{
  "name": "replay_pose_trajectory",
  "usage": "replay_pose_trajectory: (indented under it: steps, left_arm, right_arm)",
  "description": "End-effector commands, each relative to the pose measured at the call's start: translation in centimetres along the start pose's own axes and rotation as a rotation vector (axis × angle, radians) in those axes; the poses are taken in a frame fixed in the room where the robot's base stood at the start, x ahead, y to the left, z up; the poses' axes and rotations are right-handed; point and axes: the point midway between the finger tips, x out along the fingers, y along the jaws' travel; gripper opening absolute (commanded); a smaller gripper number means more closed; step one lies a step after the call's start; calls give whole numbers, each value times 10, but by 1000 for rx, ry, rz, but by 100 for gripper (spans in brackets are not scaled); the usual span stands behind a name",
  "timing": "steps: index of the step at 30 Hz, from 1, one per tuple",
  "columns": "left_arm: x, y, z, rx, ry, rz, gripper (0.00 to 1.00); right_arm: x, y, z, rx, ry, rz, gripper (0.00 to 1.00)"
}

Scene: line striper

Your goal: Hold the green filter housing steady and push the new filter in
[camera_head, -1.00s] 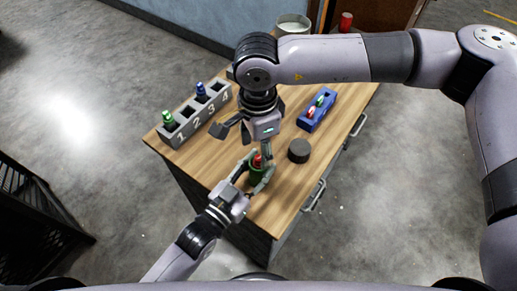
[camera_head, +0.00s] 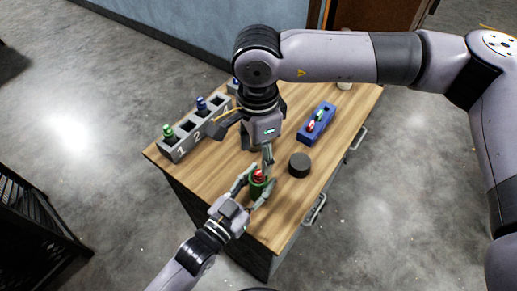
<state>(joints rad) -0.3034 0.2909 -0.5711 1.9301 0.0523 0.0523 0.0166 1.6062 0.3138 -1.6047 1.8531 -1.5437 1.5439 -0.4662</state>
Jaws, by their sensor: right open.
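The green filter housing (camera_head: 259,190) stands upright near the table's front edge. A red filter (camera_head: 259,176) sits in its top, with its upper part showing; how deep it sits is hidden. My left gripper (camera_head: 251,188) has its fingers on both sides of the housing and appears closed on it. My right gripper (camera_head: 241,146) is open and empty above and behind the housing. One of its fingers hangs close to the red filter; I cannot tell whether it touches.
A grey numbered rack (camera_head: 185,140) with green and blue pieces stands at the left edge. A blue tray (camera_head: 315,127) with small red and green pieces lies right of my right gripper. A dark round cap (camera_head: 299,165) lies right of the housing. The wooden table (camera_head: 215,180) is clear at front left.

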Motion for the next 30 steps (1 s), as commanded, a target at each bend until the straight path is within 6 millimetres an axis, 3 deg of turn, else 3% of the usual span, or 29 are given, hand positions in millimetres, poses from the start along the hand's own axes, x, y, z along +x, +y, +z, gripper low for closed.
replay_pose_trajectory:
  steps: [7,8,15,18,30]
  left_arm:
    - [0,0,0,-1,-1,0,0]
    - [0,0,0,0,-1,0,39]
    - [0,0,0,0,0,0,55]
    - [0,0,0,0,0,0,60]
    - [-10,0,1,-1,-3,0,60]
  right_arm:
    - [0,0,0,0,0,0,52]
    - [0,0,0,0,0,0,52]
    - [0,0,0,0,0,0,52]
    - [0,0,0,0,0,0,52]
    - [0,0,0,0,0,0,52]
